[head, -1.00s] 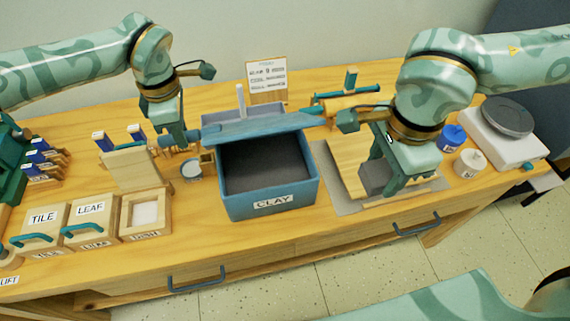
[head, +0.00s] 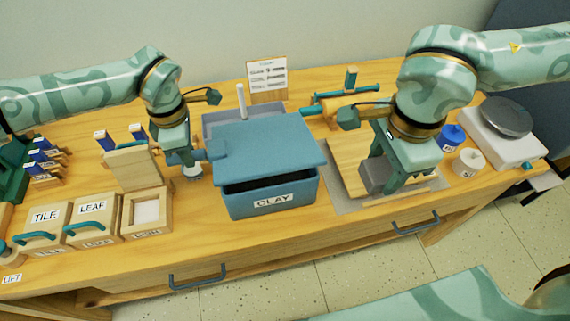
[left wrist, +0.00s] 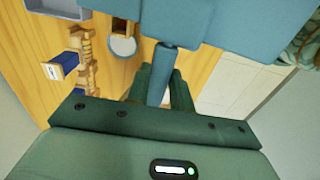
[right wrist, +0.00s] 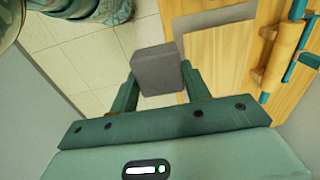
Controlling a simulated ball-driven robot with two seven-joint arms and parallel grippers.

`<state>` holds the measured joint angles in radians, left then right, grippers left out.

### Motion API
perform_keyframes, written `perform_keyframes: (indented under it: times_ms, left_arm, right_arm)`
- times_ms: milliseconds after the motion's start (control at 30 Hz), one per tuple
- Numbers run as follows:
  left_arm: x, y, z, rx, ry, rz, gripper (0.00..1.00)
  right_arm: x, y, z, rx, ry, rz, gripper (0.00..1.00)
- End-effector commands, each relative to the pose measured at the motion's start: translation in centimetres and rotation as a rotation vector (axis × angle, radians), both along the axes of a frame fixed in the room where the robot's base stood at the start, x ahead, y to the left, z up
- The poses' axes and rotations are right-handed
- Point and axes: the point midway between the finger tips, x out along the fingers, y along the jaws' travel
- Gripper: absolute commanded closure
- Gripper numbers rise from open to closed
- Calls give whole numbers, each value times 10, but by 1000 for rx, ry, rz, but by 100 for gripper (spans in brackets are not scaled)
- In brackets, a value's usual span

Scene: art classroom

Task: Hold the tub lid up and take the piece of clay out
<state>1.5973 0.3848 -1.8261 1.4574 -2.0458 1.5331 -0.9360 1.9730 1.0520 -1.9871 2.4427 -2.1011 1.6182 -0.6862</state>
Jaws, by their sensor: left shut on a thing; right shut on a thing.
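The blue tub (head: 272,202), labelled CLAY, stands mid-table. Its blue lid (head: 265,145) slopes over the opening with a dark gap along the front edge; the inside is mostly hidden. My left gripper (head: 192,158) is at the tub's left, shut on the lid's handle tab, which shows between the fingers in the left wrist view (left wrist: 160,78). My right gripper (head: 385,180) is shut on a grey clay block (head: 377,174), over the board (head: 347,158) right of the tub. The block also shows between the fingers in the right wrist view (right wrist: 158,70).
A grey bin (head: 222,120) stands behind the tub, and a rolling pin (head: 340,105) lies behind the board. A scale (head: 500,130) and small jars (head: 468,162) are at the right. Wooden boxes (head: 90,222) and tools are at the left.

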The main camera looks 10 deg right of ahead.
Motion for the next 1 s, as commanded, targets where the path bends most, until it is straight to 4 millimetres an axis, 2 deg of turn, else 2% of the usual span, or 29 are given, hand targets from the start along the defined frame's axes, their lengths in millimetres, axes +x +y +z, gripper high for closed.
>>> perform_keyframes:
  times_ms: [567,767,800,900,1000]
  left_arm:
    - [-4,0,-27,0,-3,1,100]
    - [-4,0,-28,0,-4,1,100]
    - [-4,0,-28,0,-4,1,75]
    - [-5,0,-28,0,-3,1,49]
    - [-5,0,-28,0,-3,1,49]
  right_arm:
    - [1,0,-7,0,4,0,71]
    - [1,0,-7,0,3,0,71]
    - [1,0,-7,0,3,0,71]
    - [1,0,-7,0,3,0,71]
    - [1,0,-7,0,3,0,71]
